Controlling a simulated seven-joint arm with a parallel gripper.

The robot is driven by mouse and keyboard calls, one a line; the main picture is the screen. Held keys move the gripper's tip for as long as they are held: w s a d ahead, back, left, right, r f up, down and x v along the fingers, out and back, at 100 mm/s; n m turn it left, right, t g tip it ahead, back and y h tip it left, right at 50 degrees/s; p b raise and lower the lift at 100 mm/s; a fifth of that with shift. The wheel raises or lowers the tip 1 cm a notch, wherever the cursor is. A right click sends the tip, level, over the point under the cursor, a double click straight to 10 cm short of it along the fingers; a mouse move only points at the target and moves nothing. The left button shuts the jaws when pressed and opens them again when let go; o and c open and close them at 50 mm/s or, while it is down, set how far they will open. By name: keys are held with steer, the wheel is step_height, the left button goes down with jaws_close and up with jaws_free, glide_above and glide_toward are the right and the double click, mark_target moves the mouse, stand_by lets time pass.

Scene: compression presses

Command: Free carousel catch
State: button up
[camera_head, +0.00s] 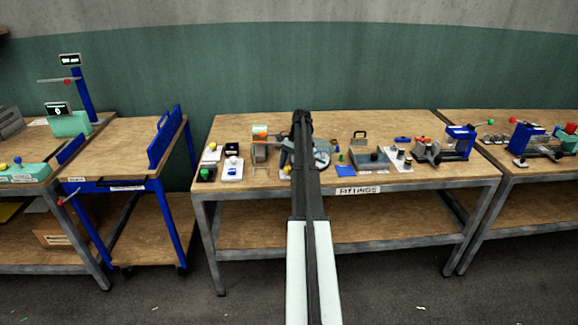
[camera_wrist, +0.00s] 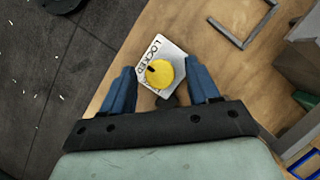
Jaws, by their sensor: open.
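A yellow knob (camera_wrist: 159,73) with a dark pointer mark sits on a small light metal plate (camera_wrist: 171,52) in the wrist view. The plate is lettered LOCKED along its upper-left side, next to the pointer mark. Further lettering lower down is partly hidden. My gripper (camera_wrist: 160,68) is open, with one blue finger on each side of the knob and gaps visible. I cannot tell how high the fingertips are above the plate. In the head view, a grey round disc (camera_head: 322,158), perhaps the carousel, stands on the middle table, partly hidden by my arm.
The wooden table edge and dark floor lie left of the plate in the wrist view. A metal bracket (camera_wrist: 240,22) lies at upper right. In the head view, several fixtures crowd the table, including a grey block (camera_head: 369,158) and a blue pad (camera_head: 345,171).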

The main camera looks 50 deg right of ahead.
steer(key=c, duration=1)
steer(key=shift+w+n+g, duration=0.1)
steer(key=shift+n+g, duration=0.7)
steer(key=shift+n, duration=1.5)
steer(key=shift+c, duration=0.2)
steer(key=o, duration=1)
steer(key=shift+o, duration=0.2)
steer(key=shift+m, duration=0.3)
